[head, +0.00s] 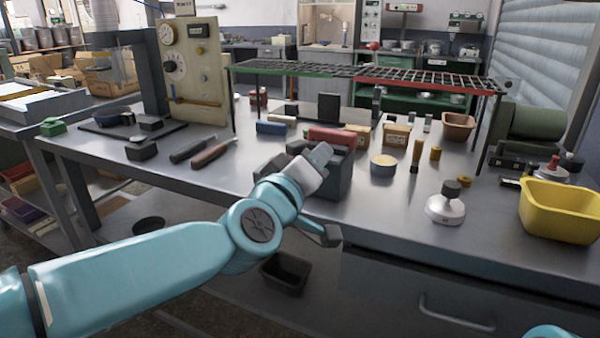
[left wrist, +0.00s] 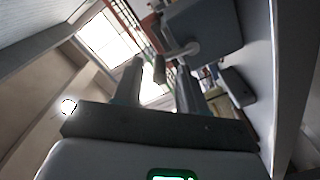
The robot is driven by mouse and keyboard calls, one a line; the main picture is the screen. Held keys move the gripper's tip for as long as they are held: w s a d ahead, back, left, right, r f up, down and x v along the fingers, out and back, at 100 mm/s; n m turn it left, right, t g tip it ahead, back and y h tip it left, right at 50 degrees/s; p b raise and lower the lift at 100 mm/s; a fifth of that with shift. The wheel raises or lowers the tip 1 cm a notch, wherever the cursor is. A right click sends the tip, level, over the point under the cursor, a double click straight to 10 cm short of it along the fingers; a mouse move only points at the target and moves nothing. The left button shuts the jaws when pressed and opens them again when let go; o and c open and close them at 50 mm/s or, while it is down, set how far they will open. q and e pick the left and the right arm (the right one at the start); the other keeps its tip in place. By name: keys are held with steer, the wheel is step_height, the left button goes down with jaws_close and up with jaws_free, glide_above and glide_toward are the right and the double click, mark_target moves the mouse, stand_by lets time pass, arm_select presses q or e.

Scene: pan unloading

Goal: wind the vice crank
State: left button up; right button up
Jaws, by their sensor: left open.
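The vice (head: 338,178) is a dark block with a red bar (head: 332,137) across its top, at the front middle of the bench. My left gripper (head: 319,158), at the end of my pale blue arm, overlaps the vice's left side in the head view. In the left wrist view, its two fingers (left wrist: 157,86) are apart, with nothing held. The crank (left wrist: 182,48) is a light grey arm with a short dark handle (left wrist: 160,68), which appears between the fingers; contact cannot be told. In the head view, my arm partly hides the crank area. My right gripper is not in view.
A yellow bin (head: 562,211) and a silver weight with a dark knob (head: 446,207) stand right of the vice. Two dark-handled tools (head: 205,152) lie to its left. A wire rack (head: 370,74) spans the back. Bare bench (head: 390,220) lies at front right.

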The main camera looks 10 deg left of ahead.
arm_select(q)
steer(key=p+v, duration=0.2)
steer(key=v, duration=1.4)
steer(key=shift+r, duration=0.1)
